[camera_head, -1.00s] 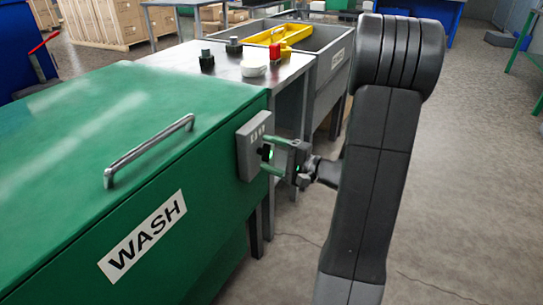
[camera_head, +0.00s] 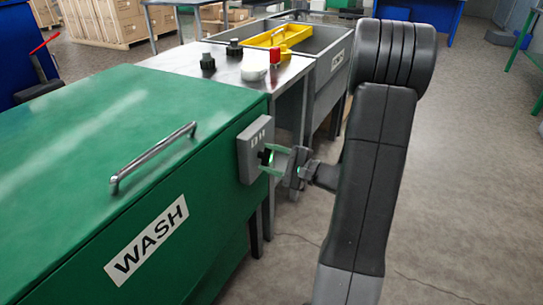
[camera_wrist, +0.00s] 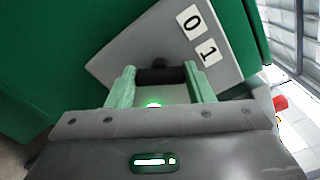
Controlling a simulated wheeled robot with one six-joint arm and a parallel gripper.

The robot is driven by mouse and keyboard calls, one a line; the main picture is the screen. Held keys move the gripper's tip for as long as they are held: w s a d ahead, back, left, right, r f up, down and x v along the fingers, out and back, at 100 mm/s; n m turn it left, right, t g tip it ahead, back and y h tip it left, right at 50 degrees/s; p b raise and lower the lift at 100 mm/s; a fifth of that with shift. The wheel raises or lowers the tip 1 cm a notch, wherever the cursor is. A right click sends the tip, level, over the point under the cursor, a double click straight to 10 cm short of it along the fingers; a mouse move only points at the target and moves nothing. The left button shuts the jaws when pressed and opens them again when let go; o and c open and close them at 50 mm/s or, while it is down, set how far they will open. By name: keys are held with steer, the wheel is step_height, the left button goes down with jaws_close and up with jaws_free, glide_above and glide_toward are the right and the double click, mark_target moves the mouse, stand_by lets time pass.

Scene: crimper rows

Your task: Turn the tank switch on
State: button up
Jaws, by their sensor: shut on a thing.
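The green wash tank (camera_head: 150,165) stands at the left with a WASH label on its front. A grey switch box (camera_head: 251,148) is on its right end face; it also shows in the wrist view (camera_wrist: 125,62) with white labels 0 and 1. The black switch knob (camera_head: 267,156) sits on the box, and in the wrist view (camera_wrist: 160,75) it lies between the fingertips. My gripper (camera_head: 270,160), with pale green fingers, is shut on the knob. A green light glows between the fingers in the wrist view. The knob's exact setting is partly hidden by the gripper.
A metal table (camera_head: 240,70) behind the tank holds dark knobs, a white round item and a red-topped item (camera_head: 275,57). A grey basin (camera_head: 325,50) with a yellow tray (camera_head: 281,34) stands beyond.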

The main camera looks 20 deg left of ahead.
steer(key=shift+c, duration=0.2)
steer(key=o, duration=1)
steer(key=shift+d, duration=0.15)
steer(key=s+d+p, duration=0.1)
steer(key=d+p, duration=0.1)
steer(key=d, duration=1.1)
steer(key=shift+d, duration=0.25)
steer(key=shift+a, duration=0.1)
steer(key=w+a+b, duration=0.1)
steer(key=a+b, duration=0.1)
steer(key=a, duration=1.1)
steer(key=shift+a, duration=0.3)
steer(key=shift+d, duration=0.1)
